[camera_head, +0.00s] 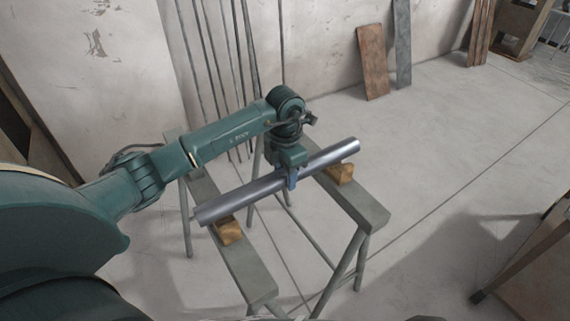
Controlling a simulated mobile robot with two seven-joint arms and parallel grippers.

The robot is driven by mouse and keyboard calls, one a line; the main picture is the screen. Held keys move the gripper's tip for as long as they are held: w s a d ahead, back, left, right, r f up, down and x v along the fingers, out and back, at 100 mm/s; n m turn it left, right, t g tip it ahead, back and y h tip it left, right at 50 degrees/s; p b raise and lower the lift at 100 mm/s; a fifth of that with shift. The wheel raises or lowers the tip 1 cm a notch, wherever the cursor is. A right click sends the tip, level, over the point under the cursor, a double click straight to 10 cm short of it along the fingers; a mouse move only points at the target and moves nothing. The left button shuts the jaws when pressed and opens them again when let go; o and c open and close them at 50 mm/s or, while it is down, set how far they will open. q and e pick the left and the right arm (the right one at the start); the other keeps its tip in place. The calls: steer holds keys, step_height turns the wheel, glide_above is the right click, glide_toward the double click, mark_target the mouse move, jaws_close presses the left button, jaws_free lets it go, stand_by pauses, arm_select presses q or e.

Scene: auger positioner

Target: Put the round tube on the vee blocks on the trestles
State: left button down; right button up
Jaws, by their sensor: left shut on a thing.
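The round tube (245,197) is a grey metal pipe lying slantwise across the two trestles. Its near left end is over the wooden vee block (229,231) on the left trestle (247,270). Its far right end is over the vee block (342,172) on the right trestle (364,208). I cannot tell whether the tube touches the blocks or hangs just above them. My left gripper (292,180) is shut on the tube near its middle, from above. My right gripper is not in view.
Thin rods (213,75) lean on the wall behind the trestles. A rusty plate (373,62) and a grey board (402,45) lean further right. A wooden bench (535,265) stands at the right edge. The floor between is clear.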

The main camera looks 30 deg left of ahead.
arm_select(q)
steer(key=shift+f, duration=0.8)
steer(key=shift+f, duration=0.15)
steer(key=c, duration=0.8)
jaws_free()
steer(key=shift+f, duration=0.1)
steer(key=shift+o, duration=0.2)
steer(key=shift+r, duration=0.55)
step_height(320, 180, up, 11)
steer(key=shift+r+b, duration=0.1)
steer(key=shift+b, duration=0.25)
